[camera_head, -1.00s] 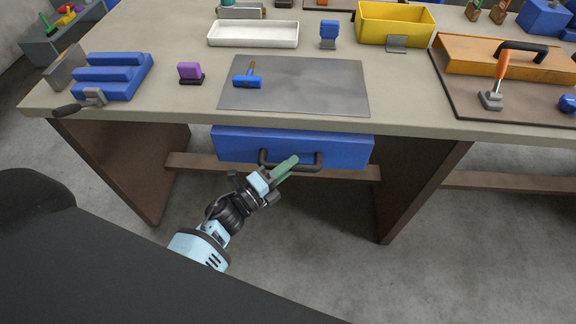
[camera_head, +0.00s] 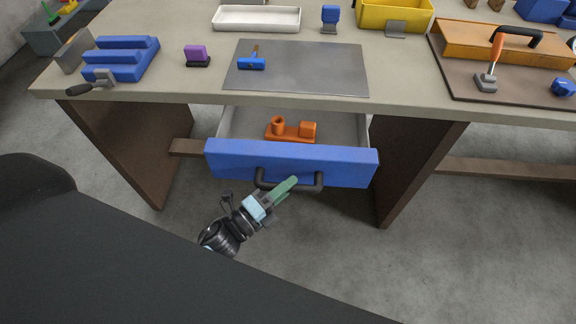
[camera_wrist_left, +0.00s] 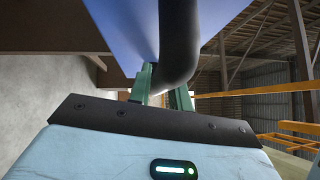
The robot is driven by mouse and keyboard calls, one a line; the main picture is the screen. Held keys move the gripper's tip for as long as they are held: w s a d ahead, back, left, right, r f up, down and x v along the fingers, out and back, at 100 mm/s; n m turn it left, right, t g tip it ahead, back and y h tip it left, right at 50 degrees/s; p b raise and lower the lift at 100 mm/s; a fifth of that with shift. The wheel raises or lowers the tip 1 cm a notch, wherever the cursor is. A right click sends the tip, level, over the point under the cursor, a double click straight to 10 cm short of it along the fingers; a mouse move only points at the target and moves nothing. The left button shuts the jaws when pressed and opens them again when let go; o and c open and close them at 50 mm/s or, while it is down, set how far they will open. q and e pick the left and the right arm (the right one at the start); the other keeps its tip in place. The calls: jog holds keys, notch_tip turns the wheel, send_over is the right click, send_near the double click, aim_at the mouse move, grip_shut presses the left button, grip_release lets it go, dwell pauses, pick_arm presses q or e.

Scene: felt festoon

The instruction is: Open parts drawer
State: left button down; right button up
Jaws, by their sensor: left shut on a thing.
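The parts drawer (camera_head: 235,163) has a blue front and stands partly pulled out from under the workbench. Its grey inside shows, with an orange part (camera_head: 291,131) lying in it. A dark bar handle (camera_head: 318,181) is fixed to the drawer front. My left gripper (camera_head: 288,186) has green fingers and is shut on the handle. In the left wrist view the fingers (camera_wrist_left: 162,88) sit on both sides of the dark handle (camera_wrist_left: 180,45), below the blue drawer front (camera_wrist_left: 125,25). My right gripper is not in view.
The workbench (camera_head: 190,85) carries a grey mat (camera_head: 310,75) with a blue-headed hammer (camera_head: 251,63), a white tray (camera_head: 257,18), a yellow bin (camera_head: 385,14) and a blue stepped block (camera_head: 120,60). Brown side panels (camera_head: 420,160) flank the drawer. The floor in front is clear.

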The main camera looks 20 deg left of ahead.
pick_arm(q)
jog(key=s+d, duration=0.2)
jog(key=s, duration=0.6)
jog(key=shift+d, duration=0.1)
jog(key=c, duration=1.3)
grip_release()
jog(key=b+v, duration=0.1)
jog(key=v, duration=0.7)
jog(key=shift+w, duration=0.1)
